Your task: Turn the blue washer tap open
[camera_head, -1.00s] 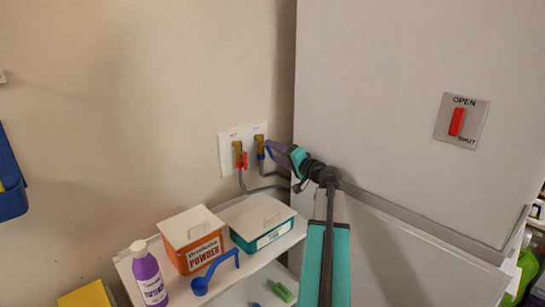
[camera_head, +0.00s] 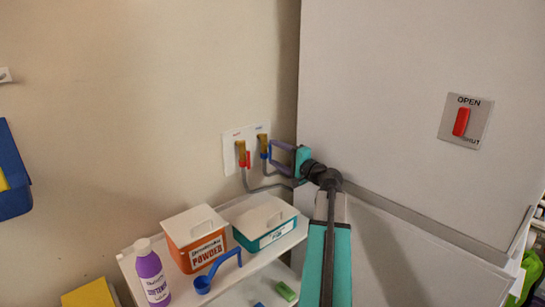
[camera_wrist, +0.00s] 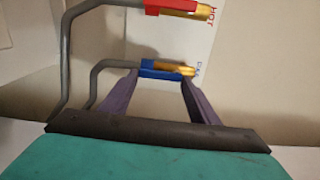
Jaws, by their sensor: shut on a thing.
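The blue washer tap (camera_head: 269,152) is on the right of a white wall plate (camera_head: 231,138), on a brass valve with a grey hose. Its blue handle now hangs downward, roughly in line with the valve. In the wrist view, the blue handle (camera_wrist: 160,73) lies along the brass body marked as cold, between my two purple fingers. My gripper (camera_head: 272,151) comes from the right and is shut on the blue handle. Its fingertips (camera_wrist: 162,75) are on either side of the handle. The fingers partly hide the handle in the head view.
A red tap (camera_head: 247,159) sits close on the left. A tall white cabinet (camera_head: 400,90) stands close on the right, with an OPEN/SHUT sign (camera_head: 480,105). Below is a shelf (camera_head: 222,283) with boxes and a purple bottle (camera_head: 152,278).

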